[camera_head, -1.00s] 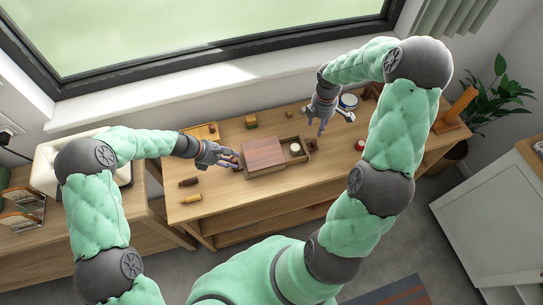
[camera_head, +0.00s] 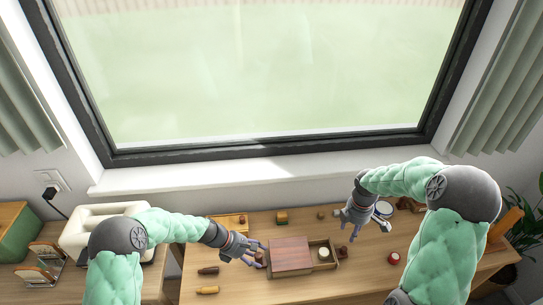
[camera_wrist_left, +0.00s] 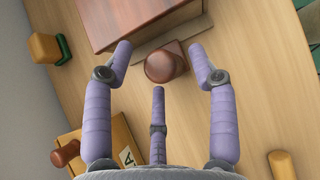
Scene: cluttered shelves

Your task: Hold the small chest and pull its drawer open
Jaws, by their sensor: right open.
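The small chest (camera_head: 291,256) has a red-brown top and stands on the table. Its drawer (camera_head: 334,263) sticks out open to the right, with a white-topped round item (camera_head: 323,254) inside. My left gripper (camera_head: 262,254) is at the chest's left end. In the left wrist view my left gripper (camera_wrist_left: 165,58) has its fingers spread, with a brown rounded piece (camera_wrist_left: 166,64) between the tips, beside the chest (camera_wrist_left: 150,18); I see no grip on either. My right gripper (camera_head: 347,231) is open and empty, above and behind the drawer's right end.
A brown piece (camera_head: 208,270) and a yellow one (camera_head: 208,290) lie at the table's left front. A wooden tray (camera_head: 228,222) and a green-and-yellow block (camera_head: 282,217) are behind. A red-and-white round item (camera_head: 393,258) is at right. The table front is mostly clear.

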